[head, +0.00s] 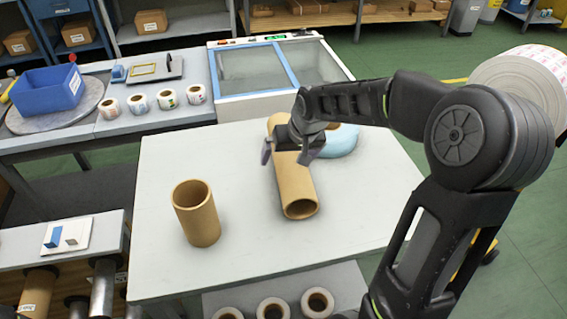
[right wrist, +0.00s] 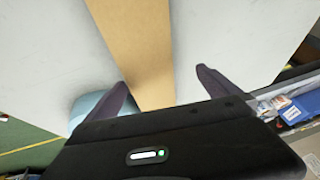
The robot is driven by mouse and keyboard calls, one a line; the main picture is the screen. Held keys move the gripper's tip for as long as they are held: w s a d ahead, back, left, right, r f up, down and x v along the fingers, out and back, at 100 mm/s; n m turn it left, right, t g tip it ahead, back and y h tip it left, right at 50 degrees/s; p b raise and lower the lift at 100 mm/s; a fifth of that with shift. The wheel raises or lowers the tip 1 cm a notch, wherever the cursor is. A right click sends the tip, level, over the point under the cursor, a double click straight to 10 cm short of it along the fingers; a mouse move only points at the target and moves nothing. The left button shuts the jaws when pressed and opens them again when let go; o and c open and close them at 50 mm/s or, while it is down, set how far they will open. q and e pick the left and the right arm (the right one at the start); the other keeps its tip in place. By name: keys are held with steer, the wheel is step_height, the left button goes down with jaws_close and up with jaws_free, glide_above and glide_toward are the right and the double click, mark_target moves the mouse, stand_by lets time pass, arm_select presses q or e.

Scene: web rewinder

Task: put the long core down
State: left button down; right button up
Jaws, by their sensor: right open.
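The long core (head: 296,190) is a tan cardboard tube lying on the white table (head: 365,215), its open end toward me. It also shows in the right wrist view (right wrist: 138,45), running between the fingers. My right gripper (head: 291,156) is over the core's middle, open, with one finger on each side of it. In the right wrist view the gripper (right wrist: 160,85) shows gaps beside the core. The gripper hides part of the core. My left gripper is not in view.
A short tan core (head: 197,213) stands upright on the table's left. A light blue roll (head: 341,140) lies close behind the long core, to its right. A machine with glass lids (head: 275,70) stands behind. The table's front middle and right are clear.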

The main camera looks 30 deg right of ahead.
steer(key=x, duration=0.4)
steer(key=shift+w+f, duration=0.15)
steer(key=shift+f, duration=0.1)
steer(key=shift+c, duration=0.6)
steer(key=c, duration=1.7)
step_height(320, 180, up, 10)
steer(key=shift+r, duration=0.1)
